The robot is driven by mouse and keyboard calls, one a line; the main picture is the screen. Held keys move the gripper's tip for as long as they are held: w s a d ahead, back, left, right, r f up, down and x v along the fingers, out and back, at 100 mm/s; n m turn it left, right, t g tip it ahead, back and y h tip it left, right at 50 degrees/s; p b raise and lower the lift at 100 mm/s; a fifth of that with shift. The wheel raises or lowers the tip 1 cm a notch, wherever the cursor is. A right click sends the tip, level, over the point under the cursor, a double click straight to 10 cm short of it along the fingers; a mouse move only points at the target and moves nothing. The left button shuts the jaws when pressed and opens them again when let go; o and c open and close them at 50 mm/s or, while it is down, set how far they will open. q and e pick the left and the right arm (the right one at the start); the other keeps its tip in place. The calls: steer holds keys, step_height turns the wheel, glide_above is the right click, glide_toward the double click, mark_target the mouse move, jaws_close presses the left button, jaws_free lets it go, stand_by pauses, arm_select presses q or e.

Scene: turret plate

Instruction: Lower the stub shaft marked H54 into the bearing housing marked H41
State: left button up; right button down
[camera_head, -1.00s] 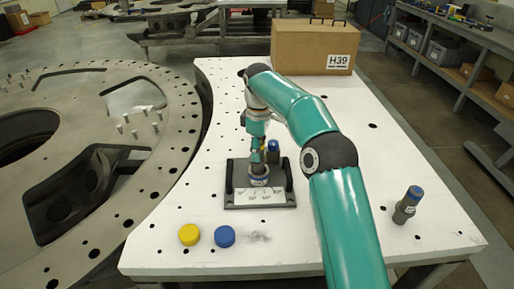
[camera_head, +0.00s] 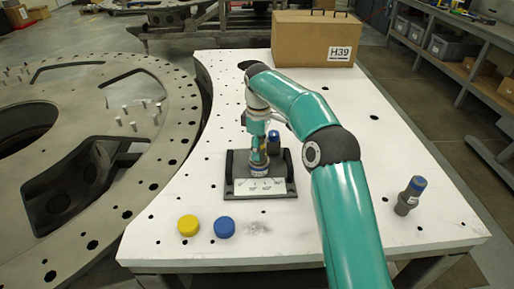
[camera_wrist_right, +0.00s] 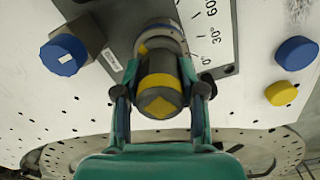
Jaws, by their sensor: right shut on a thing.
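My right gripper (camera_head: 258,165) is shut on a dark cylindrical shaft with a yellow end (camera_wrist_right: 160,97), which shows between the fingers in the right wrist view. The shaft's far end meets a grey ring with a pale label (camera_wrist_right: 162,35), probably the bearing housing; it also shows under the gripper in the head view (camera_head: 259,172). How deep the shaft sits is hidden. The ring stands on a dark base plate (camera_head: 233,192) with a white angle scale (camera_head: 260,187). No H54 or H41 marking is readable. My left gripper is not in view.
A blue-topped post (camera_head: 274,138) stands close behind the gripper. A blue-topped cylinder (camera_head: 409,196) stands at the right. Yellow (camera_head: 188,226) and blue (camera_head: 225,227) caps lie in front. A cardboard box marked H39 (camera_head: 300,40) sits at the back. The white table's right side is mostly clear.

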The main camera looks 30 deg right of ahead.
steer(key=shift+r, duration=0.1)
stand_by(0.3)
steer(key=c, duration=0.7)
jaws_free()
steer(key=shift+o, duration=0.5)
steer(key=shift+w+r, duration=0.15)
steer(key=shift+r, duration=3.45)
